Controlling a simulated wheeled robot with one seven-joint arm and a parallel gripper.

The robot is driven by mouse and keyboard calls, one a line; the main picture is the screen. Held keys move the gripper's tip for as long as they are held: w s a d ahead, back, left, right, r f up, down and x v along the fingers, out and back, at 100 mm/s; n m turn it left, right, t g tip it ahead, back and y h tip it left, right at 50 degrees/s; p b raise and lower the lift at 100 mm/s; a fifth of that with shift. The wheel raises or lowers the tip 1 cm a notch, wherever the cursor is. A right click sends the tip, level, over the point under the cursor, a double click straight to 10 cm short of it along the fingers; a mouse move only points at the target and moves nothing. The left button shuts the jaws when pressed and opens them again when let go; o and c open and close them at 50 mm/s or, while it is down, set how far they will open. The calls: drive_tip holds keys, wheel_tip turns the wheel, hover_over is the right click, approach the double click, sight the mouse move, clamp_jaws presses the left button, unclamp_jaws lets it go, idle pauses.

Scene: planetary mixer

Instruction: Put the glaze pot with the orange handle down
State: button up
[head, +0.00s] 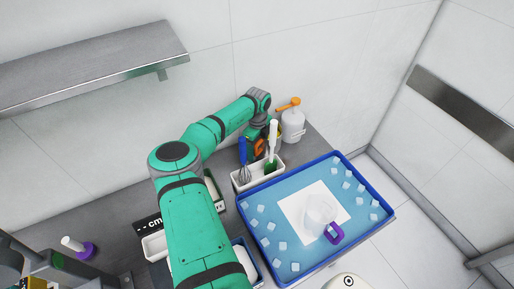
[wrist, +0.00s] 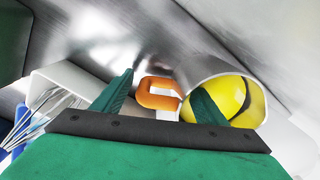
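A gap shows on each side of the handle. The right finger overlaps the pot's mouth in the picture. A steel surface shows behind the pot. In the head view, only the orange handle (head: 259,147) shows clearly beside my gripper, at the back of the counter; the pot's body is mostly hidden. I cannot tell whether its base touches the counter.
A white holder (head: 243,184) with a whisk and a brush stands in front of my gripper. A white bottle with orange parts (head: 292,124) stands just right. A blue tray (head: 376,190) holds cubes and a purple-handled jug (head: 319,217). The wall is close behind.

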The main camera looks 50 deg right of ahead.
wheel_tip(320, 180, up, 12)
drive_tip(key=shift+s+r, duration=0.1)
drive_tip(key=shift+s, duration=0.05)
drive_tip(key=shift+r, duration=0.5)
idle(0.5)
